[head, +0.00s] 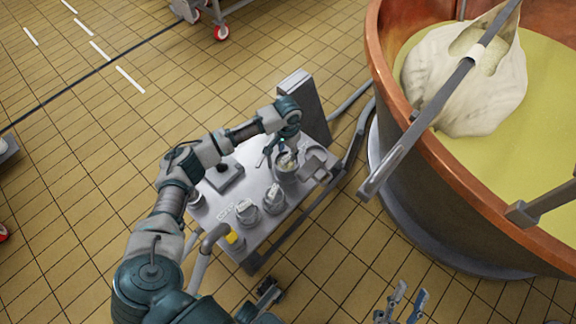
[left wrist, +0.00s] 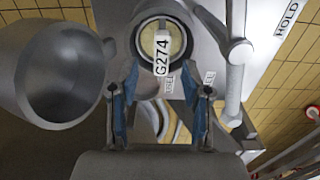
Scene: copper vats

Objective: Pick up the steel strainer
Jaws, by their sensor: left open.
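My left gripper (head: 279,153) is open above the far end of a steel cart. In the left wrist view the open fingers (left wrist: 160,75) have blue pads and nothing held between them. Just beyond the fingertips is a round container (left wrist: 147,38) with a pale inside and a tag reading G274. A large smooth grey steel vessel (left wrist: 62,72) lies to its left, its open mouth facing the camera. I cannot tell which of these is the steel strainer; no mesh shows. My right gripper (head: 403,303) is low in the head view, its fingers apart and empty.
The cart top (head: 238,190) holds several small steel vessels and a box (head: 223,174). An upright grey panel (head: 305,105) stands at its far end. A large copper vat (head: 450,190) is on the right. Tiled floor to the left is mostly clear.

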